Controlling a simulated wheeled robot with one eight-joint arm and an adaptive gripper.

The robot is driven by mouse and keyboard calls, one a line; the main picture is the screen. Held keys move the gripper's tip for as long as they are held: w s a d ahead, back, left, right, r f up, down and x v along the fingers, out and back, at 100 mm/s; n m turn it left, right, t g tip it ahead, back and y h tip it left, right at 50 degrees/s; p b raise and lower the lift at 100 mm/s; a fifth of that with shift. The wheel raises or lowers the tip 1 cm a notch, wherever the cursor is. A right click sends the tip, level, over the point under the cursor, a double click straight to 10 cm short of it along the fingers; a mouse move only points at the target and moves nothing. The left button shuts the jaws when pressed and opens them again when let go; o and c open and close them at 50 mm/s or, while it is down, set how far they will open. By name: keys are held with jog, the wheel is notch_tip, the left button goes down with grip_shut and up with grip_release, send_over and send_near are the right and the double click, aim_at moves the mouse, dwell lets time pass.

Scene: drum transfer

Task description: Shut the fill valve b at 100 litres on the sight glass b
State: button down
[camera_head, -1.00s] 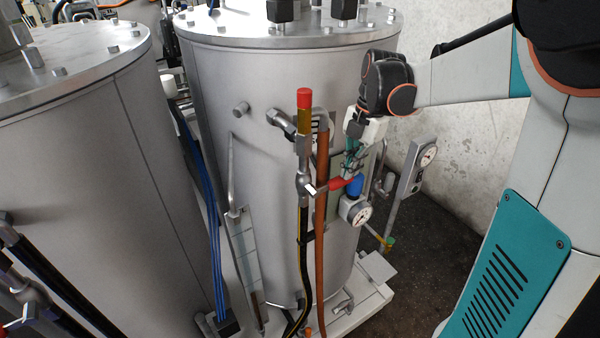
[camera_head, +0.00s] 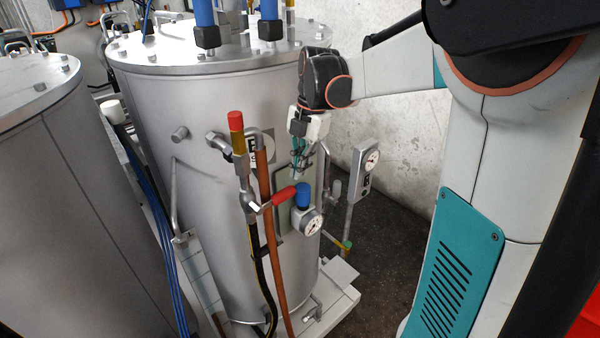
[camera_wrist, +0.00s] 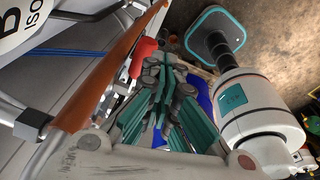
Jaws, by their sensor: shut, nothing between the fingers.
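The red lever (camera_head: 284,195) of a valve sticks out sideways to the right from an upright pipe (camera_head: 246,185) in front of the middle drum (camera_head: 190,110). A partly hidden label on this drum (camera_head: 257,143) seems to read B. My gripper (camera_head: 299,174) is shut and empty, pointing down just above the lever's outer end; contact cannot be told. In the wrist view the red lever (camera_wrist: 143,56) lies beside the closed teal fingers (camera_wrist: 166,78). A pale divided strip (camera_head: 198,268) low on the drum's left may be the sight glass; no level is readable.
A brown hose (camera_head: 265,200) runs down beside the pipe. Another drum (camera_head: 50,190) stands at left.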

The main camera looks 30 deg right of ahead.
jog(key=w+d, duration=0.2)
jog(key=d, duration=0.2)
notch_tip(320, 180, up, 9)
jog(key=m+t+h+p, duration=0.2)
jog(key=m+p, duration=0.1)
jog(key=m, duration=1.7)
send_over(283, 191)
jog(key=s, duration=0.3)
jog(key=w+f, duration=0.1)
jog(key=f, duration=0.3)
jog(key=w+f, duration=0.1)
jog(key=f, duration=0.3)
jog(key=w+f, duration=0.1)
jog(key=f, duration=0.3)
jog(key=shift+w+f, duration=0.2)
jog(key=shift+f, duration=0.05)
jog(key=shift+f+p, duration=0.3)
jog(key=shift+f, duration=0.05)
jog(key=shift+f+b, duration=0.65)
jog(key=shift+b, duration=0.2)
jog(key=shift+s, duration=0.1)
